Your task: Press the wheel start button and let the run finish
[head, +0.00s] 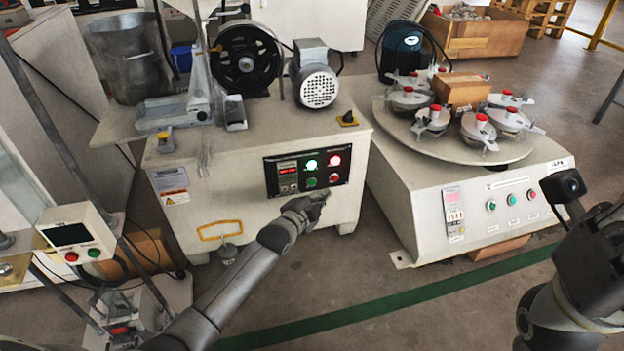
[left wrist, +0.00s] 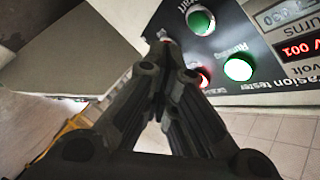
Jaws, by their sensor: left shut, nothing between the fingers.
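The wheel machine's control panel (head: 307,172) is on the front of the pale bench. In the head view it has a lit green light (head: 312,164), a lit red light (head: 334,160), a lower green button (head: 312,182) and a lower red button (head: 334,178). In the left wrist view, a green button (left wrist: 201,22), a lit green light (left wrist: 237,69) and a red display (left wrist: 301,49) show. My left gripper (head: 324,195) is shut and empty, just below the panel's lower right. Its tips (left wrist: 162,46) partly hide a red spot; contact is unclear. My right gripper is partly visible at the right edge.
The black wheel (head: 246,62) and grey motor (head: 316,78) sit on the bench top. A round turntable machine (head: 470,150) with several red-capped holders stands to the right. A small box with buttons (head: 76,232) is at left. Floor in front is clear.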

